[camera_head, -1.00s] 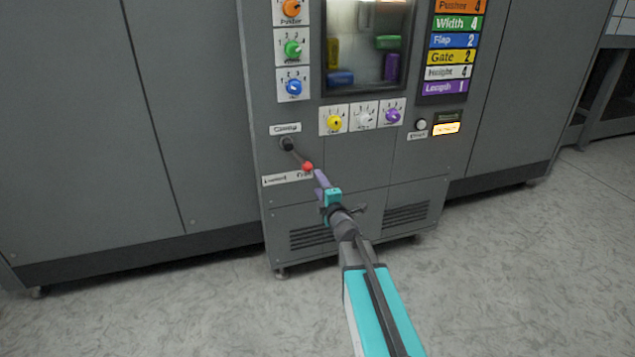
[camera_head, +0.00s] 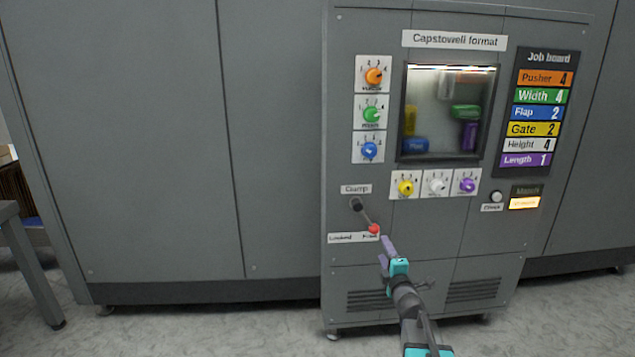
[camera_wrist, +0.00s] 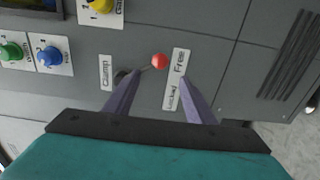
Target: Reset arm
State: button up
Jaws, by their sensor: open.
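My gripper (camera_head: 384,248) is open, its purple fingers close to the clamp lever on the grey machine front. In the wrist view the two fingers of my gripper (camera_wrist: 160,88) are apart, with the lever's red knob (camera_wrist: 160,61) showing between and just past their tips. In the head view the red knob (camera_head: 374,229) is at the lower right end of the lever, by the "Free" end of the Locked/Free label (camera_head: 352,238). I cannot tell whether a finger touches the knob.
Above the lever are several coloured dials, such as the yellow dial (camera_head: 405,188), and a window (camera_head: 447,112) with coloured blocks. A job board (camera_head: 539,115) and a lit orange panel (camera_head: 525,203) are at the right. A grey table (camera_head: 28,262) stands far left.

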jog(key=s+a+f+g+p, duration=0.1)
jog(key=s+a+f+p, duration=0.1)
jog(key=a+f+p, duration=0.25)
jog(key=s+a+f+m+g+h+p, duration=0.2)
jog(key=s+f+m+g+p, duration=0.6)
jog(key=s+f, duration=1.3)
jog(key=s+a+f+m+g+p, duration=0.15)
jog(key=s+f+g, duration=0.25)
jog(key=s, duration=0.5)
jog(key=s+f+m+g+p, duration=0.1)
jog(key=s+f+m+g, duration=0.25)
jog(key=s, duration=0.45)
jog(key=s+a+r+m+g, duration=0.1)
jog(key=s+m+g, duration=0.1)
jog(key=s, duration=0.6)
jog(key=s+a+r+m+g+y, duration=0.1)
jog(key=s+a+m+g, duration=0.1)
jog(key=s+g, duration=0.3)
jog(key=s+m, duration=0.1)
jog(key=s, duration=0.2)
jog(key=shift+a+y, duration=0.3)
